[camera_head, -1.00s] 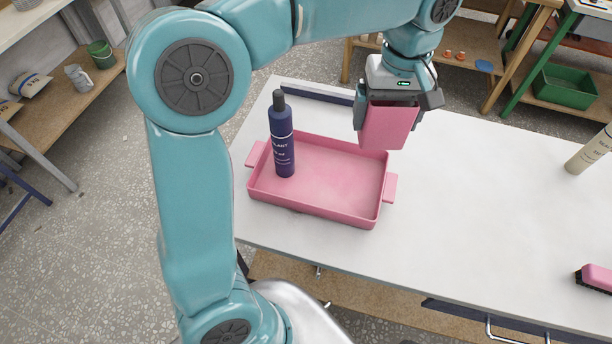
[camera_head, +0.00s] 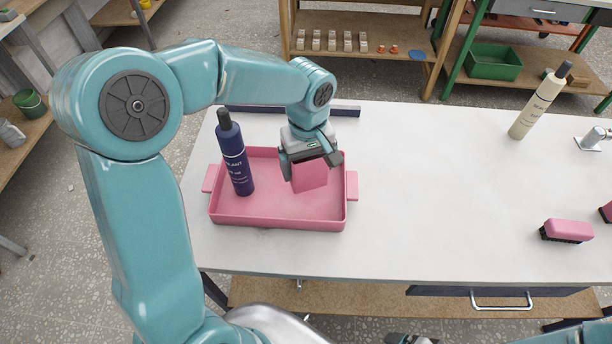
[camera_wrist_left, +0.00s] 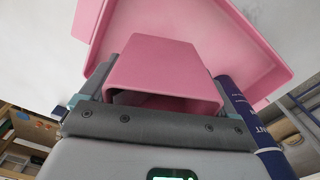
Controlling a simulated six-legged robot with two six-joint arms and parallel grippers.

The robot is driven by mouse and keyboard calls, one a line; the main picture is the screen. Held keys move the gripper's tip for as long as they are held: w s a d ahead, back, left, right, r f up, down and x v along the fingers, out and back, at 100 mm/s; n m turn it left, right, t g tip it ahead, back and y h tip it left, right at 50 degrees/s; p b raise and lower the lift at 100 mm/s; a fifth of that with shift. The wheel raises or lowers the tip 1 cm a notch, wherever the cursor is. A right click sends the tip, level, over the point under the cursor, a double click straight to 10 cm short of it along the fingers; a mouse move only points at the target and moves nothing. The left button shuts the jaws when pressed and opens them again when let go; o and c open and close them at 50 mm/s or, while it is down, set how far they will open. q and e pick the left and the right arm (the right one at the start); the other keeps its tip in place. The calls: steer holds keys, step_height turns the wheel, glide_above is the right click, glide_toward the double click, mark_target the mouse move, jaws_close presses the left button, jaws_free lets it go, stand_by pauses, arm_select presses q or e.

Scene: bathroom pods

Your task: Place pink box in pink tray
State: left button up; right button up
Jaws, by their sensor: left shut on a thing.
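The pink tray (camera_head: 275,222) lies on the white table, with a handle at each end. My left gripper (camera_head: 309,165) is shut on the pink box (camera_head: 310,177) and holds it over the right part of the tray. In the left wrist view the pink box (camera_wrist_left: 163,68) sits between the fingers, with the tray (camera_wrist_left: 262,62) behind it. I cannot tell whether the box touches the tray floor. A dark blue bottle (camera_head: 236,160) stands upright in the left part of the tray.
A cream bottle (camera_head: 537,104) stands at the back right of the table. A pink brush (camera_head: 567,230) lies at the right, with another pink thing at the picture edge. The middle of the table (camera_head: 430,180) is clear. A green bin (camera_head: 494,62) is on a shelf behind.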

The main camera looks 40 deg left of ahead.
mark_target(306, 179)
arm_select(q)
step_height(306, 179, down, 5)
steer(key=shift+r, duration=0.15)
steer(key=shift+s+r, duration=0.1)
steer(key=shift+f+b, duration=0.3)
steer(key=o, duration=0.8)
steer(key=shift+r, duration=0.1)
step_height(306, 179, up, 12)
steer(key=shift+r, duration=0.25)
